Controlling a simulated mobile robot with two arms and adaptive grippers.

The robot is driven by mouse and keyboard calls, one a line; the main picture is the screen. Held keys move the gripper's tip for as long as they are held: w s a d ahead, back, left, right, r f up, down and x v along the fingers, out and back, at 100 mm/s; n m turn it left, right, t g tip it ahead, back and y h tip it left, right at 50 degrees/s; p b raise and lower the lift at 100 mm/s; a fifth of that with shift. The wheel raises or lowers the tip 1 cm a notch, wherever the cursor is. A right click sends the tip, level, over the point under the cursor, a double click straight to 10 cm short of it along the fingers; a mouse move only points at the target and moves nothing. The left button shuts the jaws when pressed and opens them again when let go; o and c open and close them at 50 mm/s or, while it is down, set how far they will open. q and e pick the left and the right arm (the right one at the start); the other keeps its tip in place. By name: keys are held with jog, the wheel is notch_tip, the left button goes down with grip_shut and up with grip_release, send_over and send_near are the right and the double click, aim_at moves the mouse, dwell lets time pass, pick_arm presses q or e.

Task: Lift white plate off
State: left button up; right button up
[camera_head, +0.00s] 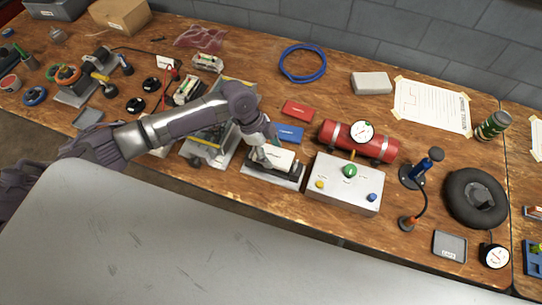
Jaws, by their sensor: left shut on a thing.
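The white plate (279,156) lies at the top of a dark device on a grey base (262,176), near the front edge of the wooden bench. My left gripper (262,148) reaches down to the plate's left end and is shut on it. The fingertips are small and partly hidden by the wrist. I cannot tell whether the plate touches the device below it. My right gripper is not in view.
A grey box with coloured knobs (344,186) stands close on the right. A red cylinder with a gauge (337,134) lies behind it. Red (298,110) and blue (291,133) cards lie behind the plate. The bench (255,55) has free room at the back.

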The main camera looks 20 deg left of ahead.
pick_arm(q)
jog(key=s+d+r+b, duration=0.2)
jog(key=s+d+r, duration=0.3)
jog(key=d, duration=0.5)
notch_tip(320, 180, up, 3)
jog(key=shift+d+f, duration=0.1)
jog(key=shift+d, duration=0.25)
jog(key=shift+w, duration=0.15)
